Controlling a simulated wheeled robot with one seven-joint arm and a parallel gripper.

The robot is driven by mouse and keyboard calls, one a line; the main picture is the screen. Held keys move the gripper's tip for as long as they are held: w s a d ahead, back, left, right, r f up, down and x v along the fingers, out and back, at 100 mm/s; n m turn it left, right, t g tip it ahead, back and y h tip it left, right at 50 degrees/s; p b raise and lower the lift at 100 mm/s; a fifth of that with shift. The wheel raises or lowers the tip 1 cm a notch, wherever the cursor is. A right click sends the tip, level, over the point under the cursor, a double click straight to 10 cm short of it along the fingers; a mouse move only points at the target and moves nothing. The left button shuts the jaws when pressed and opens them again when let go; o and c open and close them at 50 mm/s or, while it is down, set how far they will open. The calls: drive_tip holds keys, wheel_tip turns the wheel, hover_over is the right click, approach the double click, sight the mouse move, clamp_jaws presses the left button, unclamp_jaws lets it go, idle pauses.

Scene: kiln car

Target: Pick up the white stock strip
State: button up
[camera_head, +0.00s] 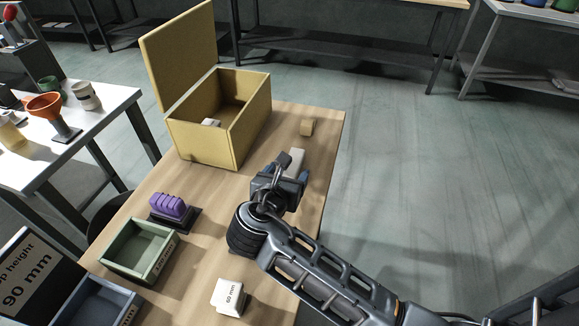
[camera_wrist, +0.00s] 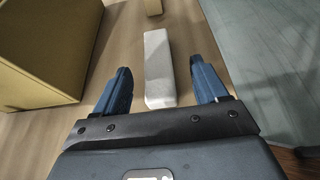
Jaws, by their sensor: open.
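The white stock strip (camera_wrist: 159,66) lies flat on the wooden table, pointing away from me in the wrist view. In the head view its far part (camera_head: 296,160) shows just beyond my gripper. My gripper (camera_wrist: 162,80) is open and empty. One blue finger is on each side of the strip's near half, with a gap to the strip on both sides. In the head view my gripper (camera_head: 293,174) is over the table near its right edge. The strip's near end is partly hidden by my gripper there.
A yellow lidded box (camera_head: 246,132) stands open left of the strip, with a small pale block inside. A tan block (camera_head: 307,127) lies beyond the strip. A purple piece (camera_head: 170,206), a green tray (camera_head: 112,250) and a white "60 mm" block (camera_head: 231,296) are nearer. The table's right edge is close.

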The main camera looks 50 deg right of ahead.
sight(291, 167)
drive_tip(key=shift+w+x, duration=0.1)
drive_tip(key=shift+x, duration=1.25)
drive_tip(key=shift+w+x, duration=0.15)
drive_tip(key=shift+x, duration=1.2)
drive_tip(key=shift+a+f, duration=0.15)
drive_tip(key=shift+c, duration=0.4)
drive_tip(key=c, duration=1)
